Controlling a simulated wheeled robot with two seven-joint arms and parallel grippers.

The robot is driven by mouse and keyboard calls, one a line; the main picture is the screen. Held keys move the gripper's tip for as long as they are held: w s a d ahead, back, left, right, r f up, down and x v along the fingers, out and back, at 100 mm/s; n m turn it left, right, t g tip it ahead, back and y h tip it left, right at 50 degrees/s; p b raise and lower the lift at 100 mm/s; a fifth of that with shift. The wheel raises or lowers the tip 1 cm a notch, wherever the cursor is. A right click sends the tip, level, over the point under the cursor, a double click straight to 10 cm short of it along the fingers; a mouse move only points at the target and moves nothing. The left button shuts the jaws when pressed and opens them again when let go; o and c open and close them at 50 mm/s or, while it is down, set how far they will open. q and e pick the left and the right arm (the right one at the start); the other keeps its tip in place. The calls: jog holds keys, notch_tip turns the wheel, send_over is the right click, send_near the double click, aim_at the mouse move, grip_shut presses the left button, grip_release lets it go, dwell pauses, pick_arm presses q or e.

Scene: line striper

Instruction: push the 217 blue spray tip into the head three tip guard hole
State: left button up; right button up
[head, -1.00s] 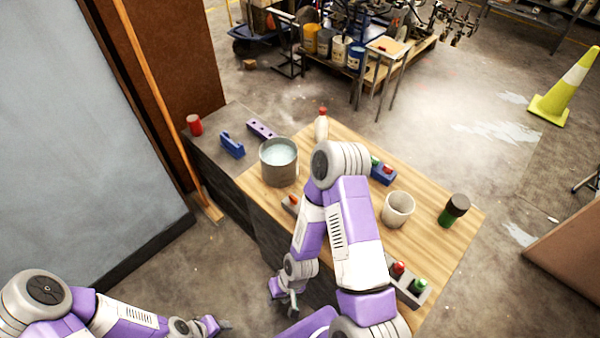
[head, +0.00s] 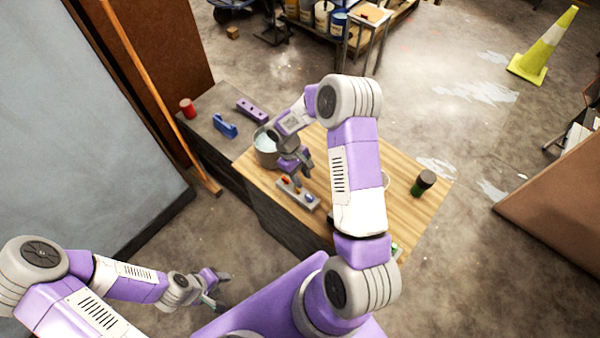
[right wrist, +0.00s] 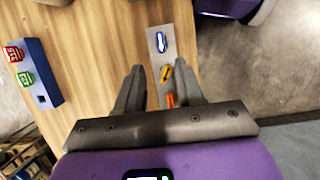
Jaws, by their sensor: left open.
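A grey rack (head: 298,194) on the wooden table holds a blue tip (head: 309,198) at one end, with yellow and orange tips beside it. The blue tip (right wrist: 161,42) stands farthest from my gripper in the right wrist view; its number is not readable. My right gripper (right wrist: 158,72) is open and empty above the rack, its fingers on either side of the yellow and orange tips. A blue block (right wrist: 42,75) holds a red and a green piece and has a dark square hole at its near end. I cannot tell which hole is head three's. My left gripper (head: 219,290) is open and empty, away from the table.
A metal pot (head: 266,150) stands close to my right gripper. A dark green jar (head: 423,183) is near the table's right edge. A blue holder (head: 225,126), a purple holed bar (head: 252,110) and a red can (head: 187,108) sit on the dark bench.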

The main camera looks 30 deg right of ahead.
aim_at(308, 195)
jog(key=b+x, duration=0.4)
jog(key=x, duration=0.3)
jog(key=shift+a+f, duration=0.1)
jog(key=shift+f, duration=0.15)
jog(key=shift+b+x, duration=1)
jog(key=shift+x, duration=0.05)
jog(key=shift+r, duration=0.1)
grip_shut()
